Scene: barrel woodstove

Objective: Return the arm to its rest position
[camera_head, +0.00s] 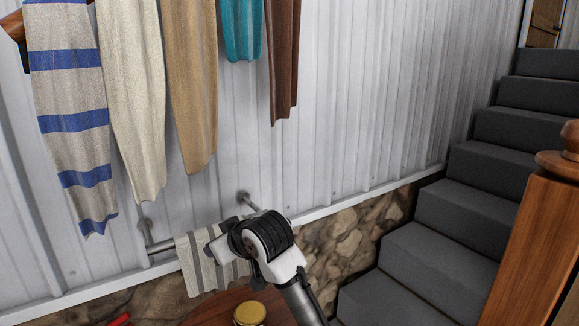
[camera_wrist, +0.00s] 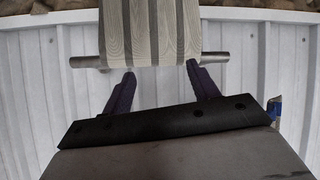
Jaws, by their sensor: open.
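My gripper (camera_wrist: 157,84) is open in the wrist view, its two dark fingers spread apart with nothing between them. Just beyond the fingertips, a striped cloth (camera_wrist: 150,30) hangs over a metal bar (camera_wrist: 86,62). In the head view my white and black arm reaches up from the bottom centre and covers part of the same striped cloth (camera_head: 198,270) and bar (camera_head: 160,246). The fingers are hidden there. I cannot tell whether the fingertips touch the cloth.
Several long cloths, including a blue-striped one (camera_head: 73,105), hang on the white corrugated wall (camera_head: 380,90). Grey stairs (camera_head: 468,205) and a wooden post (camera_head: 540,240) stand at right. A gold-lidded jar (camera_head: 250,314) sits on a wooden surface (camera_head: 205,310) below the arm.

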